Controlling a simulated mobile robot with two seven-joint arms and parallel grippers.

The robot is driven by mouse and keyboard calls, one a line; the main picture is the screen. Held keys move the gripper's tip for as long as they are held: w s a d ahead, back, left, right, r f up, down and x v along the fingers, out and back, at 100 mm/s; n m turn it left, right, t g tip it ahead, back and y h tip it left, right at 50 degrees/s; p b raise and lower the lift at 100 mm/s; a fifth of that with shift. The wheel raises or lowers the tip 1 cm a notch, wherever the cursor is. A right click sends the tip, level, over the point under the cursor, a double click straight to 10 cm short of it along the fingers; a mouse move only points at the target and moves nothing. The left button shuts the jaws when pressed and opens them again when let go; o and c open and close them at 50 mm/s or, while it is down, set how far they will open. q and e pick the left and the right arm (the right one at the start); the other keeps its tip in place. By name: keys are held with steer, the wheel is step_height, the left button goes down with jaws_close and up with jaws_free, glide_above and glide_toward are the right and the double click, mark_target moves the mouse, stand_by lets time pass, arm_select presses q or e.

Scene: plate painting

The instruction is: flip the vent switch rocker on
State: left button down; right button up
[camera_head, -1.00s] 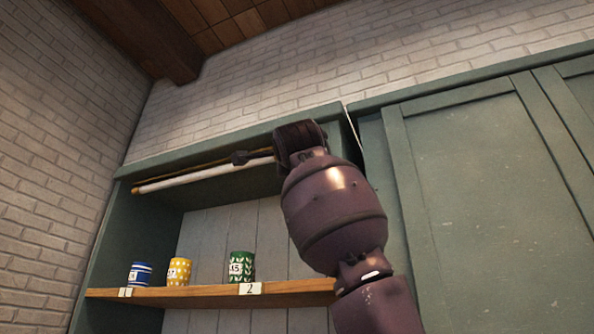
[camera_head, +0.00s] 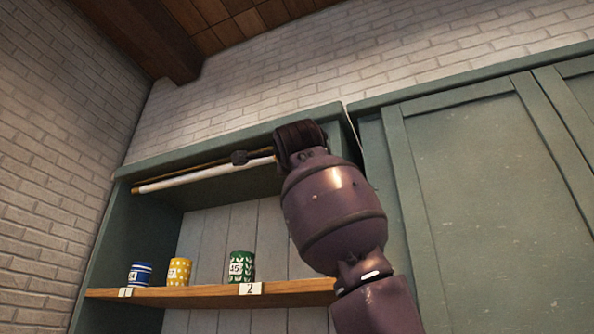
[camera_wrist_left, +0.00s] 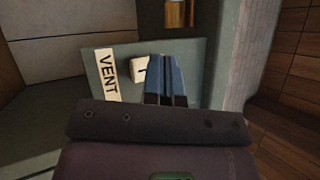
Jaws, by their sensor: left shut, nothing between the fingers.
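The vent switch shows in the left wrist view as a small white rocker (camera_wrist_left: 138,69) with a dark mark, set on a green-grey plate (camera_wrist_left: 194,52). A pale label (camera_wrist_left: 107,75) reading VENT is beside it on the left. My left gripper (camera_wrist_left: 164,62) has its blue fingers shut together with nothing between them. The fingertips are right beside the rocker and cover its right part. I cannot tell whether they touch it or which way the rocker is tilted. The switch is not visible in the head view. My right gripper is not identifiable in either view.
In the head view, one of my arms reaches up before a green cabinet (camera_head: 470,190). Blue (camera_head: 141,273), yellow (camera_head: 179,271) and green (camera_head: 241,266) patterned cups stand on a wooden shelf (camera_head: 190,297). A white tube (camera_head: 200,175) runs under the cabinet top. A brass piece (camera_wrist_left: 176,13) is above the switch.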

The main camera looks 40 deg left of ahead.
arm_select(q)
steer(key=shift+w, duration=0.15)
stand_by(0.3)
steer(key=shift+w+a, duration=0.15)
steer(key=shift+w, duration=0.15)
steer(key=shift+w+a+f+p, duration=0.1)
steer(key=shift+w+p, duration=0.15)
steer(key=shift+p, duration=0.05)
stand_by(0.6)
steer(key=shift+s, duration=0.1)
steer(key=shift+s+d, duration=0.25)
steer(key=shift+s, duration=0.35)
steer(key=shift+b, duration=0.3)
steer(key=s, duration=0.1)
steer(key=s+d+b, duration=0.1)
steer(key=s, duration=0.1)
steer(key=s+r, duration=0.1)
steer(key=shift+s+d, duration=0.25)
steer(key=shift+s, duration=0.1)
